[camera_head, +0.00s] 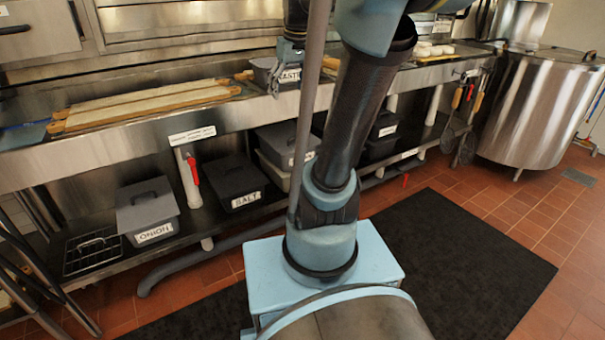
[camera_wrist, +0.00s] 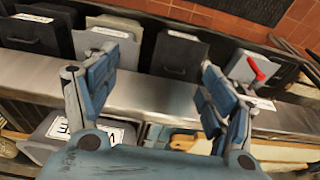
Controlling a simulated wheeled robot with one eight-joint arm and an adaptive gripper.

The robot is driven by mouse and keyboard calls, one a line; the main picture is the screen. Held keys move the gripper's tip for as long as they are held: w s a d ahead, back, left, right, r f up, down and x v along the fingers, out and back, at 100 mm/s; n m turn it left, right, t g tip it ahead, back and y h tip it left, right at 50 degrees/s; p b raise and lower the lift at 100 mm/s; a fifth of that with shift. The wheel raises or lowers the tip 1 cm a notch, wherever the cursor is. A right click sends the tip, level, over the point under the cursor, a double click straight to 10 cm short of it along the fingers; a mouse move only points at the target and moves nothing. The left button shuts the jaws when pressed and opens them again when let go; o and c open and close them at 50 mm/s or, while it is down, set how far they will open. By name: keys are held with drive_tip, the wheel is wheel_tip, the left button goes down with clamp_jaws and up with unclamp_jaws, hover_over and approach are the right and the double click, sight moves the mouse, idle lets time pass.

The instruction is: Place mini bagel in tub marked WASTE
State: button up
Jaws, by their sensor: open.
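My gripper (camera_wrist: 160,65) is open and empty, fingers spread over the counter's front edge in the wrist view. In the head view my gripper (camera_head: 286,62) hangs over the counter, partly behind my arm. A dark grey tub (camera_head: 264,74) sits on the counter right by it; its label is partly hidden, with letters like "ASTE" showing. A grey tub with a white label (camera_wrist: 115,132) also shows at lower left in the wrist view, partly behind the gripper. A small tan piece (camera_wrist: 184,141) lies beside it; I cannot tell whether it is the mini bagel or a board's end.
Long boards (camera_head: 150,104) lie on the counter at left. Pale round pieces (camera_head: 432,50) sit at the counter's right end. Lidded tubs marked ONION (camera_head: 148,205) and SALT (camera_head: 236,180) stand on the lower shelf. A large steel kettle (camera_head: 540,110) stands at right.

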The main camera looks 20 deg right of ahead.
drive_tip(key=s+f+m+h, duration=0.1)
drive_tip(key=s+f+m, duration=0.2)
drive_tip(key=s+f, duration=1.5)
drive_tip(key=shift+s+f, duration=0.25)
drive_tip(key=shift+f, duration=0.55)
drive_tip(key=shift+o, duration=0.6)
